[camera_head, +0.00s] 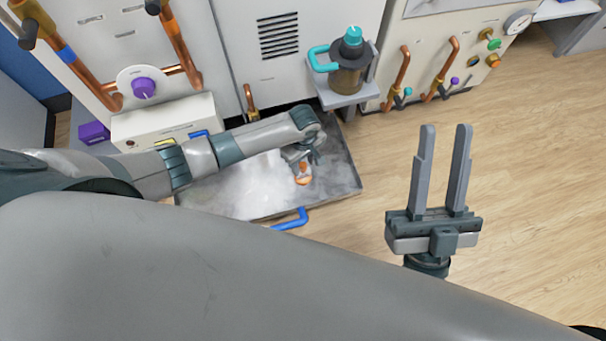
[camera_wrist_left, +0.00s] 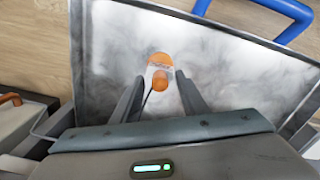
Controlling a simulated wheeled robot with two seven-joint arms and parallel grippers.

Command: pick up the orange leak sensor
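The orange leak sensor (camera_wrist_left: 158,80) lies in a shallow grey tray (camera_head: 345,178). In the left wrist view it shows an orange end, a pale middle and a thin dark cable. It also shows small and partly covered in the head view (camera_head: 303,178). My left gripper (camera_wrist_left: 163,83) is open over the tray, with one finger on each side of the sensor. Whether the fingers touch it cannot be told. My right gripper (camera_head: 444,130) is open and empty, above the wooden floor to the right of the tray.
White mist covers much of the tray floor. A blue handle (camera_head: 292,221) sticks out at the tray's front edge. A dark pot with a teal handle (camera_head: 348,72) stands on a small shelf behind. Copper pipes (camera_head: 403,75) rise along the cabinets. The floor at right is clear.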

